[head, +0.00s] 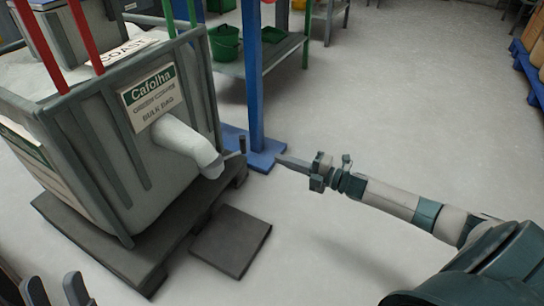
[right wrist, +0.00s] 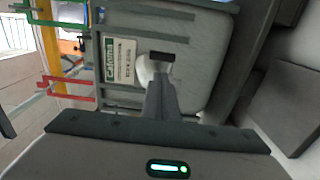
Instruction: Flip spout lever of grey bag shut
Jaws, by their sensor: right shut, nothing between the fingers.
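The grey bulk bag (head: 165,185) stands in a dark frame at the left of the head view, and its side also shows in the right wrist view (right wrist: 190,90). A pale spout (head: 187,140) sticks out below its sign and bends down. A short dark lever (head: 242,146) stands upright beside the spout's end; in the right wrist view a dark lever end (right wrist: 161,56) shows just past my fingertips. My right gripper (head: 282,160) is shut and empty, to the right of the lever, apparently apart from it. My left gripper (head: 55,289) is open and empty at the bottom left.
The bag stands on a dark pallet (head: 95,245), with a flat dark plate (head: 232,240) on the floor in front. A blue post (head: 252,75) rises behind the lever. A green bucket (head: 225,43) sits on a shelf behind.

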